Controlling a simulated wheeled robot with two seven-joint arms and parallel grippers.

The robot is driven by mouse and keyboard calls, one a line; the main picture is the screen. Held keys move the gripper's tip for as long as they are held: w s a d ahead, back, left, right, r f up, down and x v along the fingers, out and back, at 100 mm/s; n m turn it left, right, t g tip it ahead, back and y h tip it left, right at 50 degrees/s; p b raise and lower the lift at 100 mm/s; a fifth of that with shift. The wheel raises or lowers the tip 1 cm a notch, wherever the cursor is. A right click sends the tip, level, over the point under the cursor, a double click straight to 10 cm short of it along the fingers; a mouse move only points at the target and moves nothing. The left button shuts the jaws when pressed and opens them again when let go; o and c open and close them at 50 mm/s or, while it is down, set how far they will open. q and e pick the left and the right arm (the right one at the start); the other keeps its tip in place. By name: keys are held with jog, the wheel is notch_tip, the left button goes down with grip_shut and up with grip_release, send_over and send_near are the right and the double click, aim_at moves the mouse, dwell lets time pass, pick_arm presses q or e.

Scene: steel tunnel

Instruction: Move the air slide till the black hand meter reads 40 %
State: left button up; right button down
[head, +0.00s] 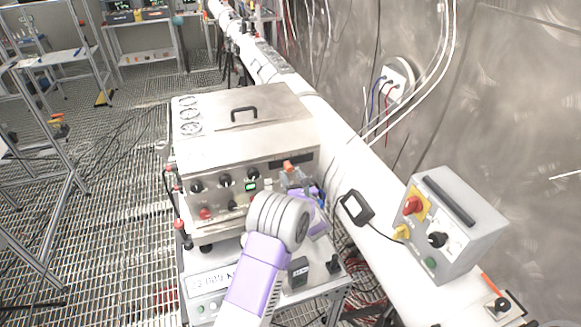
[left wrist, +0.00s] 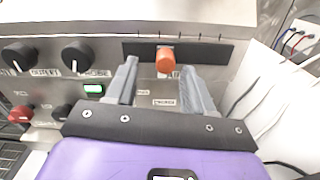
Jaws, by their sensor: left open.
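The air slide looks to be the orange knob (head: 288,166) in a dark horizontal slot on the steel box's front panel. In the left wrist view the knob (left wrist: 166,60) sits near the middle of its black slot. My left gripper (head: 294,181) is at the panel in front of the knob. Its open fingers (left wrist: 160,72) stand on either side of the knob, with a visible gap on each side. A small black device (head: 298,271) on the bench below may be the hand meter; its reading is too small to tell. My right gripper is out of view.
The steel box (head: 245,135) carries black dials, a red button and a small green display (head: 250,187). A grey switch box (head: 450,225) with a red knob stands at the right. Cables run along the wall.

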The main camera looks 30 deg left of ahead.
aim_at(290, 170)
pick_arm(q)
jog(key=w+a, duration=0.1)
jog(key=w+a+f, duration=0.1)
jog(key=w, duration=0.1)
jog(key=shift+w+a, duration=0.2)
jog(key=shift+a, duration=0.1)
jog(key=shift+s+a+r, duration=0.15)
jog(key=shift+r, duration=0.1)
jog(key=shift+w+f, duration=0.1)
jog(key=shift+w, duration=0.1)
grip_shut()
